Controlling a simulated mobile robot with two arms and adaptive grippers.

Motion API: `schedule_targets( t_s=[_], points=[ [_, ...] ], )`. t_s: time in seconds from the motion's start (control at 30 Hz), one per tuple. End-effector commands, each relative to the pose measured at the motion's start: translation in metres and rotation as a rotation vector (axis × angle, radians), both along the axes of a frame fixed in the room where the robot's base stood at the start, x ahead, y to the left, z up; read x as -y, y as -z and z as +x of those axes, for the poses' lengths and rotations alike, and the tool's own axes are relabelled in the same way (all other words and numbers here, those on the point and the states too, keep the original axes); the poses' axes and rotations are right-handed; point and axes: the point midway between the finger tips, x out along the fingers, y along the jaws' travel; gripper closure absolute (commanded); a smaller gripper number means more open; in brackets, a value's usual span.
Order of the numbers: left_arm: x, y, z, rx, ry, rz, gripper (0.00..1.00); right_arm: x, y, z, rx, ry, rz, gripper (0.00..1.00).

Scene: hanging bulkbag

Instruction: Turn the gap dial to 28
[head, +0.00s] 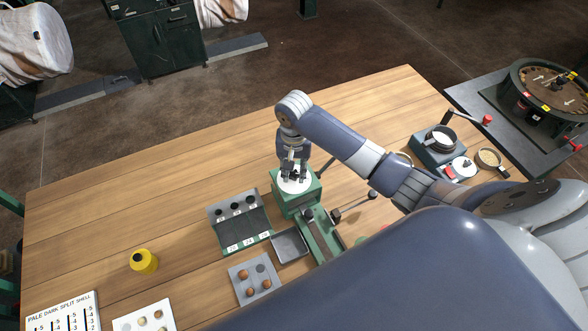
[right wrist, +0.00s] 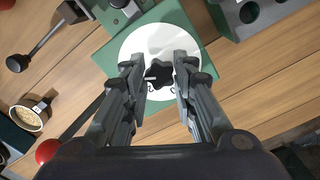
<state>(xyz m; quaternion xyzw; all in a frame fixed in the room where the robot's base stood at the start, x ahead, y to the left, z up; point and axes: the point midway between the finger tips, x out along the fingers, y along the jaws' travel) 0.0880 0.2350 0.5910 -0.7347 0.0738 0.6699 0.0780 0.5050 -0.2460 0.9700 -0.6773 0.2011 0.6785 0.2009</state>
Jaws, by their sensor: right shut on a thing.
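The gap dial is a white disc (head: 306,187) on top of a green box (head: 283,203) in the head view. It also shows in the right wrist view (right wrist: 133,43), with a black lobed knob (right wrist: 158,75) at its centre and a small white pointer mark. My right gripper (head: 293,172) comes down over the dial from above. In the right wrist view its fingers (right wrist: 160,76) stand on either side of the knob and are shut on it. The fingers hide part of the disc, and I cannot read the dial's numbers. My left gripper is not in view.
A green tray with holes (head: 238,220) and a grey plate with brown nuts (head: 254,280) stand left of the dial's machine. A yellow pot (head: 143,261) is farther left. A lever with a dark knob (head: 372,195) sticks out right. The table's back left is clear.

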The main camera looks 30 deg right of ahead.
Motion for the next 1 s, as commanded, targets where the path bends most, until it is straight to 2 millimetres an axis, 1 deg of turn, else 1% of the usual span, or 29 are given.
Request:
schedule_targets(
  t_s=[0.5, 0.53, 0.57, 0.6, 0.63, 0.9, 1.0],
  points=[
    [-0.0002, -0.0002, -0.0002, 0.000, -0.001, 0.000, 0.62, 0.0011, -0.0021, 0.0023, 0.007, 0.023, -0.001, 0.98],
    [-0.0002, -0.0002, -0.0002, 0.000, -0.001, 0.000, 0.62, 0.0011, -0.0022, 0.0023, 0.007, 0.023, -0.001, 0.72],
    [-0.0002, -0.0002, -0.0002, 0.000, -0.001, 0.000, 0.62, 0.0011, -0.0022, 0.0023, 0.007, 0.023, -0.001, 0.66],
    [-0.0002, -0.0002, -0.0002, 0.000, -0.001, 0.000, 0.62, 0.0010, -0.0020, 0.0021, 0.007, 0.022, -0.001, 0.56],
    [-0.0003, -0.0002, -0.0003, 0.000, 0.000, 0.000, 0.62, 0.0009, -0.0019, 0.0020, 0.007, 0.022, -0.001, 0.54],
    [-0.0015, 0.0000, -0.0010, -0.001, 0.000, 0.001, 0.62, 0.0005, -0.0009, 0.0009, 0.003, 0.020, -0.001, 0.54],
    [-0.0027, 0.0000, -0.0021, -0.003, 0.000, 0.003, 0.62, 0.0002, -0.0044, 0.0012, 0.004, 0.020, 0.000, 0.54]
  ],
)
